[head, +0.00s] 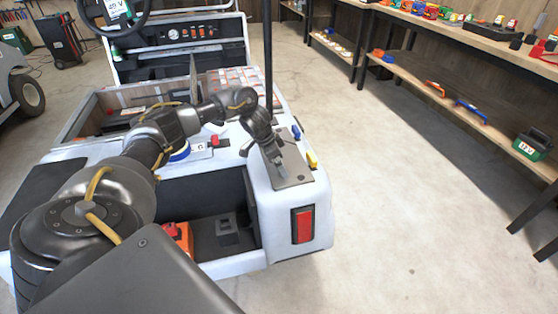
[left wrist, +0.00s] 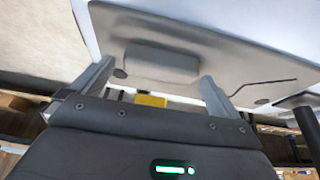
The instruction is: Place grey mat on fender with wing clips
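The grey mat (head: 299,180) lies on the white rear fender (head: 262,192) of the cart, at the right corner. In the left wrist view the mat (left wrist: 235,62) is a pale grey plate with a raised grey block (left wrist: 160,63) on it. My left gripper (head: 281,168) reaches down over the mat. Its two fingers (left wrist: 155,85) are spread, one on each side of the block; I cannot tell whether they touch it. A blue piece (head: 296,132) and a yellow piece (head: 312,160) sit by the mat's edge, possibly wing clips. My right gripper is out of view.
A dark post (head: 268,55) rises just behind the fender. The cart's open rear bay holds a grey block (head: 227,229) and an orange-red box (head: 179,236). A long workbench with a lower shelf (head: 440,97) runs along the right. The floor between is clear.

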